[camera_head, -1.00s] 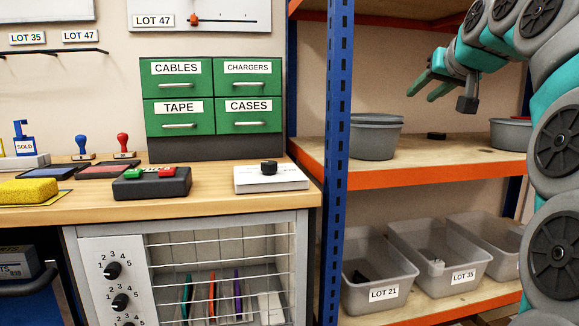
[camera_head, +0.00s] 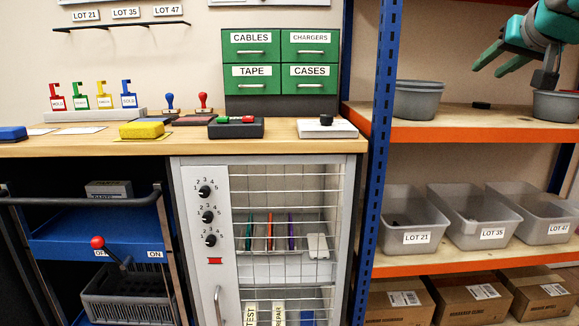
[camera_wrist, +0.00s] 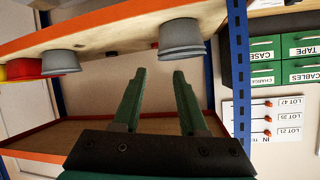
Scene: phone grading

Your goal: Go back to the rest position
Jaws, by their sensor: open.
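My gripper (camera_head: 503,62) is at the upper right of the head view, in front of the shelf rack and above its middle shelf. Its green fingers are apart and empty, pointing left. In the wrist view my gripper (camera_wrist: 161,78) shows two spread fingers with nothing between them. The view there is tilted upside down. A grey round tub (camera_head: 418,100) stands on the middle shelf, left of and below the fingers. Another grey tub (camera_head: 556,106) stands below my wrist at the right. Neither tub touches the fingers.
The blue rack post (camera_head: 384,130) stands between shelf and workbench. Lot bins, including LOT 21 (camera_head: 407,222), sit on the lower shelf (camera_head: 400,263). Cardboard boxes (camera_head: 478,300) stand below. The workbench (camera_head: 290,145) carries green drawers (camera_head: 280,72), stamps and a yellow sponge (camera_head: 142,130).

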